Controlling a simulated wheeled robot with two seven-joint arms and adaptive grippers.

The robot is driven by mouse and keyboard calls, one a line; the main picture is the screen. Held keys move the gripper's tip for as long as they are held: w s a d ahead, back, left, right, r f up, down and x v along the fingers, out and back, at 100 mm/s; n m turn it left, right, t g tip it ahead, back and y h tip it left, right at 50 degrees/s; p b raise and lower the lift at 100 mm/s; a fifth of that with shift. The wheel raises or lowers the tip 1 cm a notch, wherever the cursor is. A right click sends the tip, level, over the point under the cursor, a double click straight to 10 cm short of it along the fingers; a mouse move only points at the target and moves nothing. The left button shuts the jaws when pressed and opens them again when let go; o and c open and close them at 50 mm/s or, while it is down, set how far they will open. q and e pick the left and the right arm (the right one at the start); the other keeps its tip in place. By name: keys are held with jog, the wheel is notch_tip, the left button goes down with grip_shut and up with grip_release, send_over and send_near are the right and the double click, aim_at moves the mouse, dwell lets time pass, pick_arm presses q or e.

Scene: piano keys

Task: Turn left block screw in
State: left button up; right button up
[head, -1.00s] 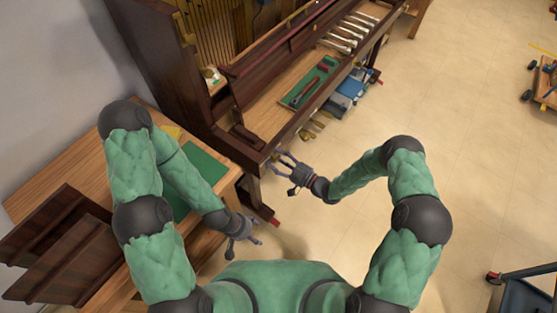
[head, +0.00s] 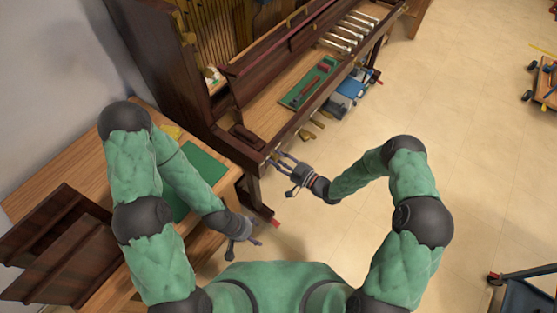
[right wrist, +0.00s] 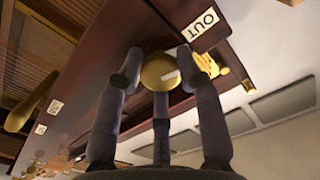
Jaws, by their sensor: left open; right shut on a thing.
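In the right wrist view, a round brass screw head (right wrist: 160,70) sits at the underside of the dark piano key bed (right wrist: 115,52), next to a white label reading OUT (right wrist: 200,25). The fingers of my right gripper (right wrist: 165,66) are shut around it. In the head view, my right gripper (head: 279,160) is at the left front edge of the piano (head: 232,128), and the screw is hidden there. A dark block (head: 246,138) sits above, at the left end of the key bed. My left gripper (head: 255,236) is open and empty beside the bench.
A wooden bench (head: 85,140) with a green mat (head: 205,163) and dark panels (head: 50,245) is at the left. A green tray (head: 311,83) with tools lies on the key bed. A blue box (head: 340,105) stands under the piano.

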jog(key=m, duration=0.3)
jog(key=shift+s+f+m+b, duration=0.15)
jog(key=shift+f+m+b, duration=0.05)
jog(key=shift+m+b, duration=0.2)
jog(key=m, duration=0.4)
jog(key=shift+a+m, duration=0.15)
jog(key=shift+m, duration=0.15)
jog(key=m, duration=0.4)
jog(key=shift+s, duration=0.1)
jog(key=m, duration=0.8)
jog(key=shift+r+m, duration=0.15)
jog(key=shift+m, duration=0.15)
jog(key=m, duration=0.9)
jog(key=shift+r+p, duration=0.1)
jog(key=shift+p, duration=0.3)
jog(key=shift+m, duration=1.6)
jog(key=shift+w+r+m, duration=0.1)
jog(key=shift+w+m, duration=0.15)
jog(key=shift+m, duration=0.05)
